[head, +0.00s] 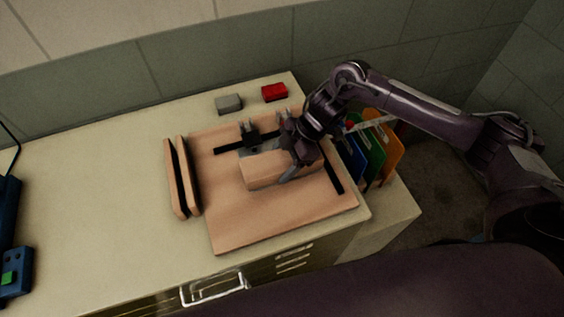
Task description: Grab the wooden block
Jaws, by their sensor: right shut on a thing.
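A pale wooden block (262,172) lies on a wooden board (245,228) on the counter. My right gripper (290,165) reaches in from the right and is shut on the block near its right end. The gripper hides part of the block's right side. I cannot tell whether the block is touching the board or slightly lifted. My left gripper is not in view.
Black strips and a grey metal fixture (252,137) sit on the board around the block. Two upright wooden pieces (184,178) stand left of it. Grey (229,104) and red (274,92) blocks lie behind. Coloured panels (374,150) stand at right. The left counter is mostly clear.

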